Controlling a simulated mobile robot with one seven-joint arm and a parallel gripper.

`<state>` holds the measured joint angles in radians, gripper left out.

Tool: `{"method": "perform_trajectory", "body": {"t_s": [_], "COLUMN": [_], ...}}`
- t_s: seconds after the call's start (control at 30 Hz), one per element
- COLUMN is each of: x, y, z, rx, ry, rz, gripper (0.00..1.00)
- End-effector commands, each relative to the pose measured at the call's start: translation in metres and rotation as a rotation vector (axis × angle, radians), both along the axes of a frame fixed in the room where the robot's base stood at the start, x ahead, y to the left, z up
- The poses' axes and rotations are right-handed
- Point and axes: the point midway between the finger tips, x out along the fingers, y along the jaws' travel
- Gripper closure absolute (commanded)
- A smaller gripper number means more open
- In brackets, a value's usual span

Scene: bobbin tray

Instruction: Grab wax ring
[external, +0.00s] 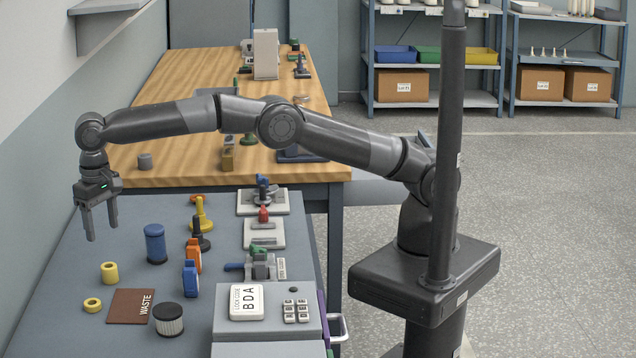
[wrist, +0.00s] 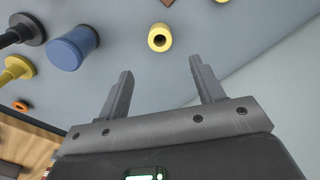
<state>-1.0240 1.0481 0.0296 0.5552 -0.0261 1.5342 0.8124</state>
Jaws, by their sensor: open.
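Two yellow rings lie on the grey bench at the left, and I cannot tell for certain which is the wax ring. The taller yellow ring (external: 109,273) stands nearer my gripper, and the flatter yellow ring (external: 92,305) lies in front of it. In the wrist view the taller ring (wrist: 160,38) is beyond my fingertips, roughly centred between them, with its hole showing. The flatter ring (wrist: 222,1) is cut by the top edge. My gripper (external: 101,232) points down above the bench, open and empty, apart from both rings. Its fingers also show in the wrist view (wrist: 161,68).
A blue cylinder (external: 155,244) stands right of the gripper. A brown WASTE mat (external: 128,307) and a dark-topped ribbed cylinder (external: 168,320) are in front. Orange and blue clips, yellow and black knobbed pieces, and clamps stand farther right. The wall is close on the left.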

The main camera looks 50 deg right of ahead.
Motion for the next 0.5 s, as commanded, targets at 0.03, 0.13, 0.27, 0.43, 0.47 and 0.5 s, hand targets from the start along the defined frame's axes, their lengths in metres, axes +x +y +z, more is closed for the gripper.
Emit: {"method": "perform_trajectory", "body": {"t_s": [0.03, 0.13, 0.27, 0.43, 0.47, 0.5], "x": [-0.003, -0.005, -0.005, -0.005, -0.005, -0.005], "y": [0.003, 0.005, 0.004, 0.005, 0.005, 0.004], "z": [-0.004, -0.014, -0.034, -0.056, -0.058, -0.061], "rx": [-0.002, -0.006, -0.006, -0.005, -0.005, -0.004], "ry": [0.001, 0.004, 0.004, 0.003, 0.003, 0.003], "rz": [0.0, 0.0, 0.0, 0.0, 0.0, 0.0], "gripper": [0.39, 0.39, 0.39, 0.39, 0.39, 0.39]}}
